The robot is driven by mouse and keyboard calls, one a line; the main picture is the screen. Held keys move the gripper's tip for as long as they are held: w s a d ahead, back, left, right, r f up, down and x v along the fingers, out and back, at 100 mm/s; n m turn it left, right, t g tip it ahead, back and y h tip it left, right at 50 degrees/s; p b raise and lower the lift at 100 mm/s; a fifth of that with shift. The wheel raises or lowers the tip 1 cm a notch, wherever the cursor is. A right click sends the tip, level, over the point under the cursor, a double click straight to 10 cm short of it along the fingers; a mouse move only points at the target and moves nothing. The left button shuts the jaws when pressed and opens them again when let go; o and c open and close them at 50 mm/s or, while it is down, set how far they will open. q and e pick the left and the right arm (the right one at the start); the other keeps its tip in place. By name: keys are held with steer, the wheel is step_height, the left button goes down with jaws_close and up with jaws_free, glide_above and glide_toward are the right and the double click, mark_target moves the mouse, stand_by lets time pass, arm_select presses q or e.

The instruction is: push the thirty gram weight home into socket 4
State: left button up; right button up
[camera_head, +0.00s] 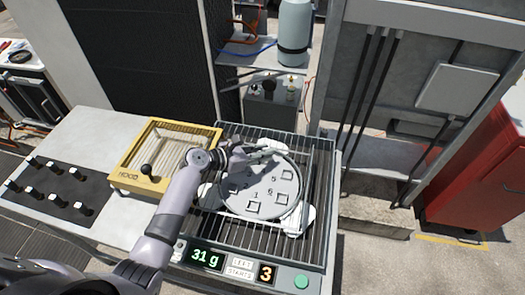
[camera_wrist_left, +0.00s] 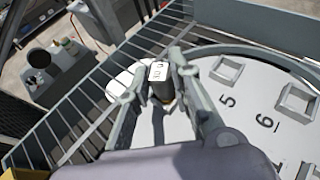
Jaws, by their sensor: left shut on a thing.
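A round grey plate (camera_head: 235,203) with numbered square sockets lies on the slatted bench. Its rim and the numbers 5 and 6 show in the left wrist view (camera_wrist_left: 200,160). My left gripper (camera_head: 268,153) is low over the plate's far edge. In the left wrist view its fingers (camera_wrist_left: 160,82) are shut on a small dark weight with a white, marked top (camera_wrist_left: 160,71). The weight stands roughly upright by the plate's rim. Its lower end is partly hidden, and I cannot tell whether it sits in socket 4. My right gripper is not seen.
A yellow-framed tray (camera_head: 128,178) stands left of the plate, beside a dark board (camera_head: 50,190) with several small weights. The front display (camera_head: 205,257) reads 31 g, and another (camera_head: 266,273) reads 3. A green button (camera_head: 301,281) is at right. Rails surround the plate.

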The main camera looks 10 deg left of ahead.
arm_select(q)
steer(key=shift+f, duration=0.35)
steer(key=o, duration=1)
